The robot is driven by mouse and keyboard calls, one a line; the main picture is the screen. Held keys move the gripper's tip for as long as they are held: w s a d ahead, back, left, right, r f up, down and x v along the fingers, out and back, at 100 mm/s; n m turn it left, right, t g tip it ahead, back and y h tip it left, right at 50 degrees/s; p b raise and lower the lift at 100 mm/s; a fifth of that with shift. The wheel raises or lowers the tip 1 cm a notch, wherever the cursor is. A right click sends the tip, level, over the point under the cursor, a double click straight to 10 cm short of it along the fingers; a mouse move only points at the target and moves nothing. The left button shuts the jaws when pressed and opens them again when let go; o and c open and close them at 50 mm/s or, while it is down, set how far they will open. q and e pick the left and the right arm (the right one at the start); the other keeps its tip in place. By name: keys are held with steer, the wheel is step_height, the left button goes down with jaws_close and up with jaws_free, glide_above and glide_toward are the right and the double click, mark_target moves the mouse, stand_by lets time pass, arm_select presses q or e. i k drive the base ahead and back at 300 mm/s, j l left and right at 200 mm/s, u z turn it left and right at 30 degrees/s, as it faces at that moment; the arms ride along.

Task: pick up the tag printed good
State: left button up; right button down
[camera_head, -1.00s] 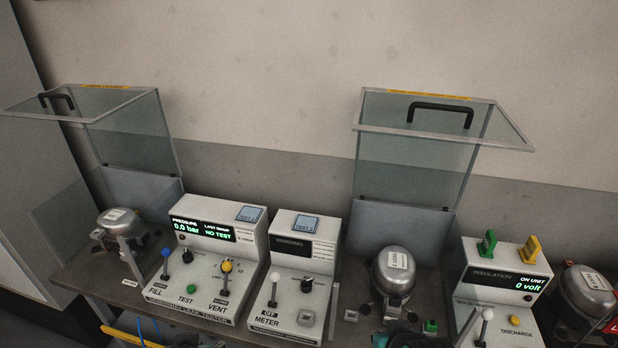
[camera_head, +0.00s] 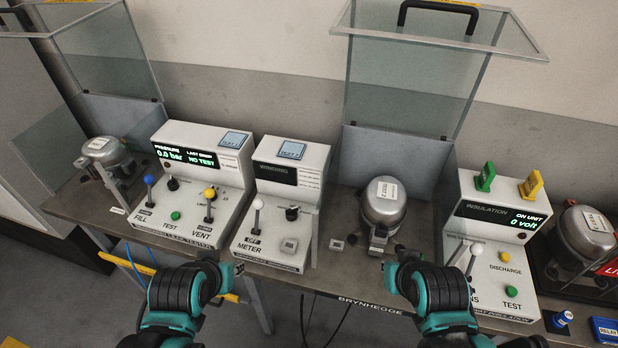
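No tag with the word good can be read in the head view. A green tag-like piece (camera_head: 485,177) and a yellow one (camera_head: 531,184) stand upright on top of the insulation tester (camera_head: 468,210); no print on them is legible. My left gripper (camera_head: 226,275) is in front of the bench below the leak tester (camera_head: 200,180). My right gripper (camera_head: 392,270) is at the bench's front edge, below the middle compressor (camera_head: 385,203).
A winding meter box (camera_head: 285,200) stands between the leak tester and the middle compressor. Clear guards with raised lids stand behind the left compressor (camera_head: 105,152) and the middle one. Another compressor (camera_head: 585,230), a blue handled piece (camera_head: 562,318) and a blue relay box (camera_head: 607,330) are at right.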

mark_target(483, 182)
steer(key=k, duration=0.35)
steer(key=k+z, duration=0.1)
steer(key=z, duration=0.35)
steer(key=k+z, duration=0.1)
steer(key=z, duration=0.35)
steer(key=k+l+z, duration=0.1)
steer(key=z, duration=0.35)
steer(key=j+z, duration=0.15)
steer(key=j, duration=0.25)
steer(key=k+j+z, duration=0.1)
steer(key=j, duration=0.35)
steer(key=k+j+z, duration=0.15)
steer(key=j, duration=0.25)
steer(key=j+z, duration=0.1)
steer(key=j, duration=0.3)
steer(key=k+j+z, duration=0.15)
steer(key=j, duration=0.25)
